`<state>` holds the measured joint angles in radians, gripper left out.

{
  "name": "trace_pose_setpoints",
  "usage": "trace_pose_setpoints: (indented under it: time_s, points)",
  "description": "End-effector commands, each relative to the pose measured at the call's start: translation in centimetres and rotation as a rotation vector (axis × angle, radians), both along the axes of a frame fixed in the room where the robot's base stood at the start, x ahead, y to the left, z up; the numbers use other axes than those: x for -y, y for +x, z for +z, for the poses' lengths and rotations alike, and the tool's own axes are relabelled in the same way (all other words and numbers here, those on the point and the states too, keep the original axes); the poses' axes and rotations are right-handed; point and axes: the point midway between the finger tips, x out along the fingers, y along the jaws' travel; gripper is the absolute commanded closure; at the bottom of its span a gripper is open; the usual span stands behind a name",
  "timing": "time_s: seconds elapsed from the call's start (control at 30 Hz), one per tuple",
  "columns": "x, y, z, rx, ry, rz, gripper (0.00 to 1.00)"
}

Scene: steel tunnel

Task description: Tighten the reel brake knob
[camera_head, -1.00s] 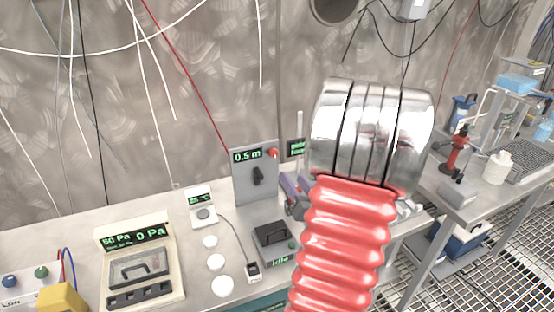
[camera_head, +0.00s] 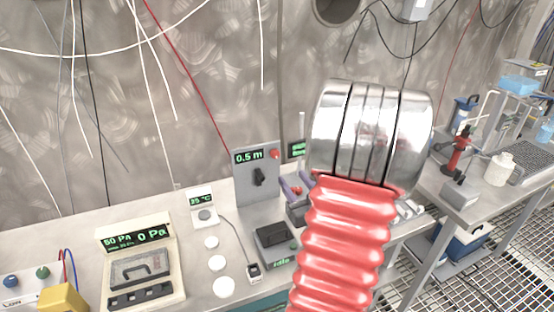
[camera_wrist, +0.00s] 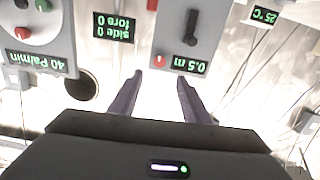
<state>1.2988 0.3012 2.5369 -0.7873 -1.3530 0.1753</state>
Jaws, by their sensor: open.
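A grey panel (camera_head: 242,182) with a "0.5 m" display stands at the back of the bench. It carries a black knob (camera_head: 259,177) and, at its upper right, a small red knob (camera_head: 275,154). No label tells which one is the reel brake. In the wrist view the panel shows upside down, with the black knob (camera_wrist: 191,27) and the red knob (camera_wrist: 160,61). My gripper (camera_wrist: 160,77) is open and empty. Its two purple-grey fingers point towards the panel, with the red knob just beyond the gap between them. I see no contact. In the head view my arm hides most of the gripper.
Left along the bench are a pressure unit (camera_head: 139,262), a "25 °C" display (camera_head: 202,201) and a dark-topped box (camera_head: 272,236). A second small display (camera_head: 296,150) is right of the panel. A red cable (camera_head: 190,75) runs down to the panel. Another bench (camera_head: 445,212) stands right.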

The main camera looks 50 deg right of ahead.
Motion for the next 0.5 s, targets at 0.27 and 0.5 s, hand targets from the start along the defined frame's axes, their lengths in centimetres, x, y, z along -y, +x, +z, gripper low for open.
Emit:
trace_pose_setpoints:
  time_s: [0.27,0.5]
  points:
    - [1.7,3.1,0.0,0.000,0.000,0.003,0.57]
    - [3.6,6.3,0.0,0.000,0.001,0.002,0.57]
